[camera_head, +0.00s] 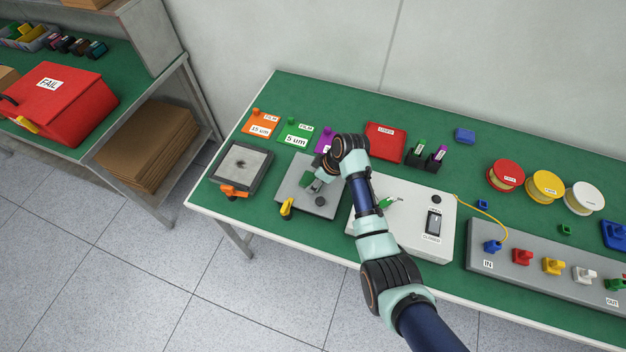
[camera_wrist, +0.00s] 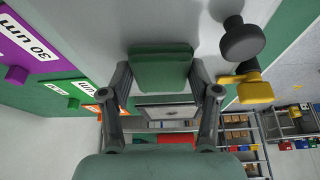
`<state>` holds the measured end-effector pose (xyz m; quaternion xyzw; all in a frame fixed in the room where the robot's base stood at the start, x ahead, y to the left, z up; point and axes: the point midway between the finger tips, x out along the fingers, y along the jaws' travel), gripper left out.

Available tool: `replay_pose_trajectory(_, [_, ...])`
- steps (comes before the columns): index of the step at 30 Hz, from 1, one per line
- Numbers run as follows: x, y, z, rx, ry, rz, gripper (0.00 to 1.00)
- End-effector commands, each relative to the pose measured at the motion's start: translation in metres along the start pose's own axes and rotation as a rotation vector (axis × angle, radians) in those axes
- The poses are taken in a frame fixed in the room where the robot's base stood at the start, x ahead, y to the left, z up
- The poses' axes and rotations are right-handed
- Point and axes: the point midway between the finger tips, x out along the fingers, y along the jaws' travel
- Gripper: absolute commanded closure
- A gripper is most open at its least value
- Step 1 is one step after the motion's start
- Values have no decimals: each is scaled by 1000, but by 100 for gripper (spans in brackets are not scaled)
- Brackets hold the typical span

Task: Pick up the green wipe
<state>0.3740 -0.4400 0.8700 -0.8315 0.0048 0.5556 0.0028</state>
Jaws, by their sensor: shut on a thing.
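The green wipe (camera_wrist: 161,68) is a small green block between the two fingers of my gripper (camera_wrist: 164,84) in the wrist view. The fingers are shut on its two sides. In the head view the wipe (camera_head: 306,179) shows as a small green patch at the end of my gripper (camera_head: 314,182), over the grey plate (camera_head: 291,191). I cannot tell whether the wipe touches the plate. Part of it is hidden by the gripper.
The grey plate has a black knob (camera_head: 320,201) and a yellow lever (camera_head: 287,208). A dark pad fixture (camera_head: 240,168) stands to the left. Orange (camera_head: 262,122), green (camera_head: 294,131) and purple film sheets lie behind. A white box (camera_head: 410,207) stands to the right.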

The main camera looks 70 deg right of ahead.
Motion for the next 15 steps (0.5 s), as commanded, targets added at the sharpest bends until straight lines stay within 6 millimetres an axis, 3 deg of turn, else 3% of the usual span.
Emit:
replay_pose_trajectory(4, [-7,0,-3,0,0,1,57])
replay_pose_trajectory(7, [-26,1,-11,0,2,2,57])
replay_pose_trajectory(15, [-108,1,-46,-1,3,4,57])
